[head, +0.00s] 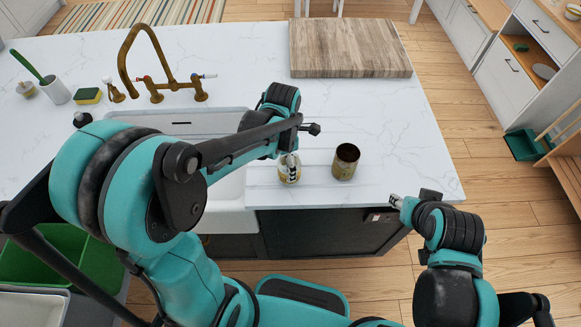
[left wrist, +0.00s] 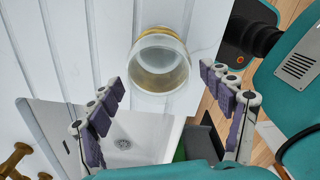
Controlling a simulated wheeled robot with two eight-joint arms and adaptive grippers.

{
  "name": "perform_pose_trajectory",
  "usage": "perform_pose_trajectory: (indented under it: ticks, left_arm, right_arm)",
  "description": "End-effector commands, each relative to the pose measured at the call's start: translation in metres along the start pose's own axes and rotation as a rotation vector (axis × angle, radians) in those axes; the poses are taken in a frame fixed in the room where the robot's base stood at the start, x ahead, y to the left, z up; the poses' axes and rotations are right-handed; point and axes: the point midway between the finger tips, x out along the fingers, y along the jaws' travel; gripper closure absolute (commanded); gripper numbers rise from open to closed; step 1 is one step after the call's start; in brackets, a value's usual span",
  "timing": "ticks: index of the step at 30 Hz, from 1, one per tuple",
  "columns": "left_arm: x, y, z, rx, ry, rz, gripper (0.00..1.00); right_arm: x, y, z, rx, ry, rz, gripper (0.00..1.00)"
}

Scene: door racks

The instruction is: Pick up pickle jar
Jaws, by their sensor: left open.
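A small glass jar (head: 289,176) with yellowish contents stands on the counter near its front edge, right of the sink. I take it for the pickle jar. My left gripper (head: 290,158) is over it and partly hides it in the head view. In the left wrist view, the jar (left wrist: 160,65) shows its round pale rim ahead of the open, spread fingers of the left gripper (left wrist: 166,105), with nothing between the pads.
A dark brown-green can (head: 345,163) stands just right of the jar. The sink (head: 225,212) lies to the left, with a brass faucet (head: 150,85) behind it. A wooden board (head: 348,47) lies at the back. The counter right of the can is clear.

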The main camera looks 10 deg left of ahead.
Motion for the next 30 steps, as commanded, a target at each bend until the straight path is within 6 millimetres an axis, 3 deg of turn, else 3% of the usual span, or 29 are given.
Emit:
perform_pose_trajectory:
  ticks: [9,18,20,25,26,30]
  left_arm:
    - [0.046,-0.003,0.01,0.001,-0.001,0.001,0.2]
    - [0.051,-0.003,0.01,0.001,-0.001,0.001,0.2]
    - [0.051,-0.003,0.01,0.001,-0.001,0.001,0.31]
    - [0.051,-0.003,0.01,0.002,-0.001,0.001,0.76]
    - [0.051,-0.003,0.01,0.002,-0.001,0.001,0.8]
    - [0.051,-0.003,0.01,0.002,-0.001,0.001,0.8]
  right_arm:
    - [0.015,0.0,0.01,0.0,0.0,0.0,0.6]
    - [0.015,0.0,0.01,0.0,0.0,0.0,0.6]
    - [0.015,0.0,0.01,0.0,0.0,0.0,0.6]
    - [0.015,0.0,0.01,0.0,0.0,0.0,0.6]
    - [0.015,0.0,0.01,0.0,0.0,0.0,0.6]
    - [0.015,0.0,0.01,0.0,0.0,0.0,0.6]
